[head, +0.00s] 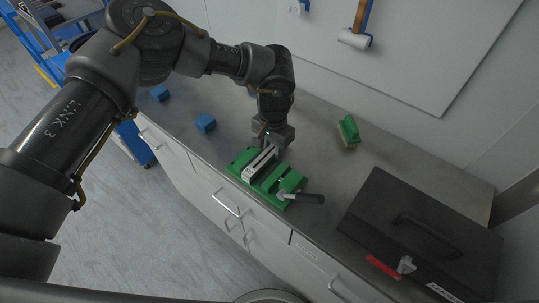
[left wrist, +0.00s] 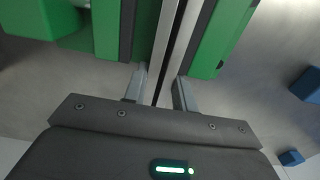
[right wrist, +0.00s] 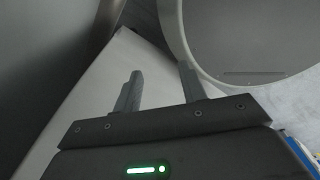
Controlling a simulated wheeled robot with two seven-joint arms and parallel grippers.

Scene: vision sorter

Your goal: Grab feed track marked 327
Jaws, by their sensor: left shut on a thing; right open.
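The feed track is a narrow silver-white bar (head: 260,162) with a small label on its near end; the number is too small to read. It lies in the jaws of a green vise (head: 285,181) on the grey bench. My left gripper (head: 268,147) is at the far part of the track. In the left wrist view its fingers (left wrist: 158,92) are shut on the track (left wrist: 172,45), between the green vise blocks (left wrist: 221,40). My right gripper (right wrist: 156,90) is open and empty, away from the bench items. It is not seen in the head view.
Blue cubes (head: 206,123) sit on the bench to the left. A green-backed brush (head: 349,130) lies to the right. A black case (head: 425,235) with a red tag fills the bench's right front. Bench between vise and brush is clear.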

